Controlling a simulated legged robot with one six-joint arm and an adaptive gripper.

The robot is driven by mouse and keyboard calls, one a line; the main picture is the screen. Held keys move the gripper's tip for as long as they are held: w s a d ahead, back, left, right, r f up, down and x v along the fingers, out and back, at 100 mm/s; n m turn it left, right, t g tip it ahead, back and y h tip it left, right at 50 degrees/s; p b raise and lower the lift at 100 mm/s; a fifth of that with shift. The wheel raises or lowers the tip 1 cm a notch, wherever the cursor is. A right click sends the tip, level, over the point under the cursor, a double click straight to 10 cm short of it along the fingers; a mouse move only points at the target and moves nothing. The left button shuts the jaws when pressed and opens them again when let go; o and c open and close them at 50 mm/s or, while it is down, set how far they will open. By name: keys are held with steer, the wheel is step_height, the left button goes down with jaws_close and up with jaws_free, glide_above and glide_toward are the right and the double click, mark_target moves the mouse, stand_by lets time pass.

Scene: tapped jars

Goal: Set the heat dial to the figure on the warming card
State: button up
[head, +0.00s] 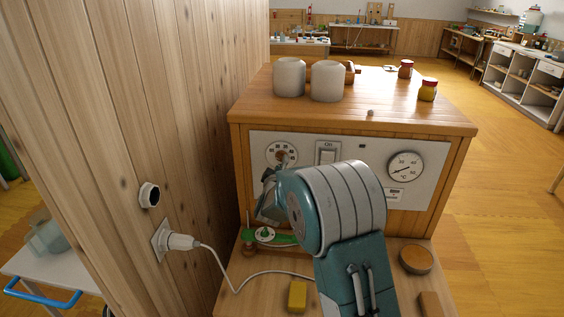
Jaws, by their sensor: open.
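The heat dial (283,152) is a round white scale with figures at the left of the pale front panel on the wooden cabinet. Its figures are too small to read surely, and its lower part is partly covered. My gripper (272,185) is open, just below and in front of the dial, partly hidden by my wrist. I cannot tell whether it touches the knob. A round gauge (405,166) marked °C sits at the panel's right. A small white label (394,195) is below it, its print unreadable. I cannot pick out a warming card for sure.
A switch (327,153) sits right of the dial. Two pale jars (326,81) and smaller red-lidded jars (427,90) stand on the cabinet top. A plug (180,241) with a white cable is in the left wooden wall. A yellow block (297,296) lies on the lower shelf.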

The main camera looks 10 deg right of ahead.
steer(key=shift+w, duration=1.15)
steer(key=shift+d, duration=0.1)
steer(key=shift+d, duration=0.1)
jaws_close()
steer(key=shift+s, duration=0.1)
